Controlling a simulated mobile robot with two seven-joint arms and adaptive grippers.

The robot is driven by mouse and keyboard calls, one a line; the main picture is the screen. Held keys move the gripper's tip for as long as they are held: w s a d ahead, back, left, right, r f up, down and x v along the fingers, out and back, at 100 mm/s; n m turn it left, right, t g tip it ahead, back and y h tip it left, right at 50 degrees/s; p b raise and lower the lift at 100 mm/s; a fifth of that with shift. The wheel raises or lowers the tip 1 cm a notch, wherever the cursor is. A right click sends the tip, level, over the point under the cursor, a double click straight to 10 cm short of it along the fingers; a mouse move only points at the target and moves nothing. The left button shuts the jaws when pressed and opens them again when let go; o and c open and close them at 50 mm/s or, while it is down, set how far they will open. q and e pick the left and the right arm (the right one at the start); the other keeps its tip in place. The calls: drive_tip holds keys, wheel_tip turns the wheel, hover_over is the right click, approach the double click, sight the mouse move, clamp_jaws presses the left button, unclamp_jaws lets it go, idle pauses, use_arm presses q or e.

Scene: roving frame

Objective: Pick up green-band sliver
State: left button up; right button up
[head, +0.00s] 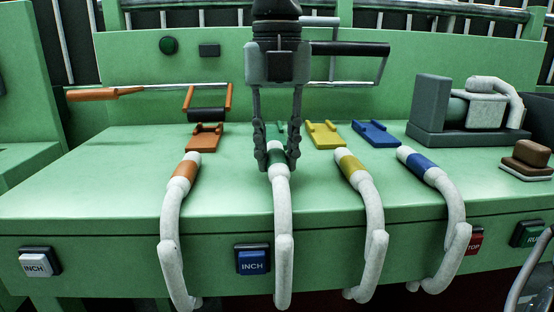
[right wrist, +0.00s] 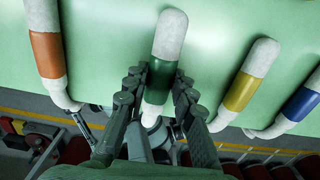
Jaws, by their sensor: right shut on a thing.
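The green-band sliver is a white soft rope with a dark green band (head: 276,156) near its upper end. It lies on the green machine top, and its tail hangs over the front edge. My right gripper (head: 277,160) comes down from above and is shut on the sliver at the band, with a finger on each side. In the right wrist view the green band (right wrist: 161,80) lies between the two fingers (right wrist: 158,85), its white tip past them. Parts of the band are hidden by the fingers. My left gripper is not in view.
Orange-band (head: 184,172), yellow-band (head: 350,165) and blue-band (head: 420,164) slivers lie on both sides, draped over the edge. Coloured guides, orange (head: 205,138), yellow (head: 325,135) and blue (head: 376,132), stand behind. A grey motor-like unit (head: 430,110) is at the right. INCH buttons (head: 252,261) sit on the front.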

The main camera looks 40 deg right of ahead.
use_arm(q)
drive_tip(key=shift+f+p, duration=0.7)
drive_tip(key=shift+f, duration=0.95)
use_arm(e)
wheel_tip(320, 180, up, 16)
drive_tip(key=shift+r, duration=0.25)
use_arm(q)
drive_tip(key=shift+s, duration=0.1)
use_arm(e)
drive_tip(key=b, duration=0.1)
approach(277, 154)
wheel_tip(277, 154, down, 6)
drive_tip(key=shift+f, duration=0.15)
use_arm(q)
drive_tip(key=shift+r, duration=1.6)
use_arm(e)
drive_tip(key=shift+f, duration=2.1)
use_arm(q)
drive_tip(key=shift+b, duration=0.3)
use_arm(e)
drive_tip(key=shift+f, duration=0.1)
